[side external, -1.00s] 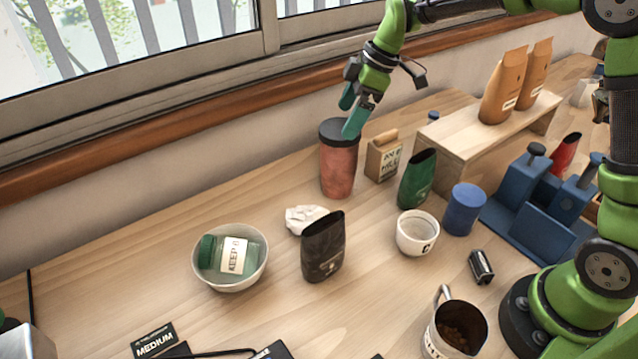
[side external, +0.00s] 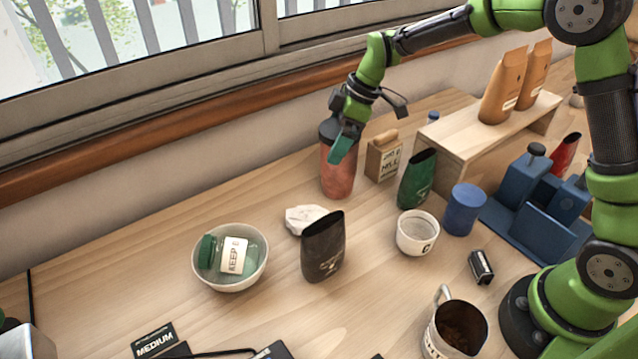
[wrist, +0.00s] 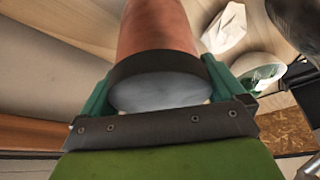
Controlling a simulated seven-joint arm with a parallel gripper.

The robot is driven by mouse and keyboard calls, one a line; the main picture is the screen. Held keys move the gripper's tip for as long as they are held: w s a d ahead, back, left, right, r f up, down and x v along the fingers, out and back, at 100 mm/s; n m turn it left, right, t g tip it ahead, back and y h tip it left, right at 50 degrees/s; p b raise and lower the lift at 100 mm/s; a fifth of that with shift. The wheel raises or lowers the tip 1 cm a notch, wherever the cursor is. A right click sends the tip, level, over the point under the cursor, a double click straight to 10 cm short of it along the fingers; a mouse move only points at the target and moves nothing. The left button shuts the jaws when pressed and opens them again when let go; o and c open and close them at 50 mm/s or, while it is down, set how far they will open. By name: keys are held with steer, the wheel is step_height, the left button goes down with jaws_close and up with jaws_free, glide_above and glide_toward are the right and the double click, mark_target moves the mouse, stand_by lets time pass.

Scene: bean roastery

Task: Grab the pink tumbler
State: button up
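The pink tumbler (side external: 338,180) stands upright near the wall, with a dark lid partly hidden by my gripper. In the wrist view its pink body (wrist: 155,27) and dark-rimmed top fill the middle. My gripper (side external: 340,146) is low over the tumbler's top, with one teal finger in front of the upper body in the side view. In the wrist view the fingers (wrist: 160,85) are apart, one on each side of the lid. I cannot tell whether they touch it.
A paper bag (side external: 383,158) and a green pouch (side external: 417,180) stand close right of the tumbler. Crumpled paper (side external: 304,218), a black pouch (side external: 323,247) and a bowl (side external: 229,284) holding a bottle lie in front. The wooden table to the left is clear.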

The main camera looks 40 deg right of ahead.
steer(key=c, duration=0.7)
steer(key=shift+r, duration=0.1)
